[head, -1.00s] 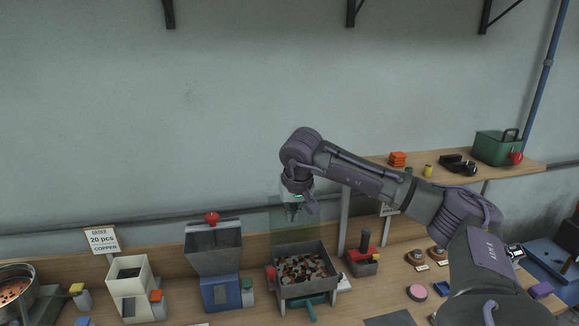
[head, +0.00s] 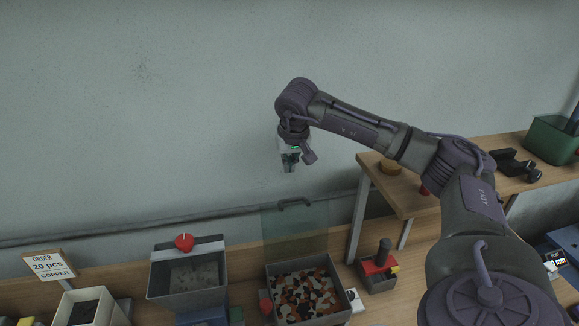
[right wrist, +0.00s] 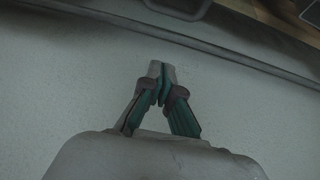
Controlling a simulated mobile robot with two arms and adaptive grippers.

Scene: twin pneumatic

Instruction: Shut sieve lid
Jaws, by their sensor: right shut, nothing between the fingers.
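The sieve (head: 336,318) is a grey open-topped box filled with mixed brown, black and white pieces. Its lid (head: 293,232) is a clear greenish panel standing upright at the box's back edge, with a dark handle (head: 296,203) along its top. The lid is open. My right gripper (head: 290,168) is above the lid's handle, apart from it, fingers pointing down. In the right wrist view its fingertips (right wrist: 162,70) meet with nothing between them. Part of a dark handle (right wrist: 180,6) shows at that view's top edge. My left gripper is out of view.
A grey hopper with a red knob (head: 184,242) stands left of the sieve. An order sign (head: 48,266) is at far left. A wooden shelf (head: 470,182) is at right, behind my right arm.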

